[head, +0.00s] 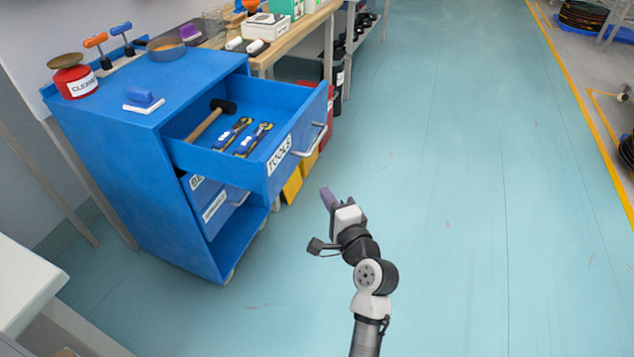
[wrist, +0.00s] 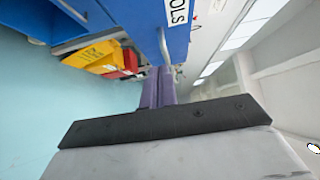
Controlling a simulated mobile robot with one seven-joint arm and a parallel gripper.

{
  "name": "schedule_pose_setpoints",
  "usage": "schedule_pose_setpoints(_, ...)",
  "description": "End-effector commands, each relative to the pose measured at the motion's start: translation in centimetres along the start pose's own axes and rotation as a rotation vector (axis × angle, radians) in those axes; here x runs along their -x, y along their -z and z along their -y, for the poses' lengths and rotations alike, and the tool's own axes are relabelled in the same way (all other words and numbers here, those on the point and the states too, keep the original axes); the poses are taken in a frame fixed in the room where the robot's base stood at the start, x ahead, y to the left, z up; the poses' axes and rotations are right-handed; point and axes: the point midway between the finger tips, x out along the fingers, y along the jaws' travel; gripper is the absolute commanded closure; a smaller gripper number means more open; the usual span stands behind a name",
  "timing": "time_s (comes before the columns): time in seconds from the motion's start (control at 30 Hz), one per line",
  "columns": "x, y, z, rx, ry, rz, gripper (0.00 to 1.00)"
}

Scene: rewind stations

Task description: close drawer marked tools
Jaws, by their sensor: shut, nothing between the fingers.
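A blue cabinet (head: 145,185) stands at the left in the head view. Its top drawer, marked TOOLS (head: 240,183), is pulled well out. A hammer (head: 213,118) and two blue-and-yellow tools (head: 243,138) lie in it. The drawer has a grey bar handle (head: 313,140) on its front. My gripper (head: 327,196) is shut and empty, apart from the drawer, in front of and below its handle. In the wrist view the shut purple fingers (wrist: 157,88) point toward the blue drawer front (wrist: 130,12), with part of its label (wrist: 178,12) showing.
Lower drawers (head: 212,205) sit below the open one and look nearly shut.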

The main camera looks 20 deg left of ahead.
Motion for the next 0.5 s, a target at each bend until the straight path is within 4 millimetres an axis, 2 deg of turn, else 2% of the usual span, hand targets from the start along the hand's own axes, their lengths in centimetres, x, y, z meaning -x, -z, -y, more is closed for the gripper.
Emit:
schedule_pose_setpoints(0.17, -2.7, -0.1, 0.5, 0.003, 0.003, 0.003, 1.00)
schedule_pose_setpoints(0.5, -9.9, -0.2, 0.5, 0.005, 0.003, 0.003, 1.00)
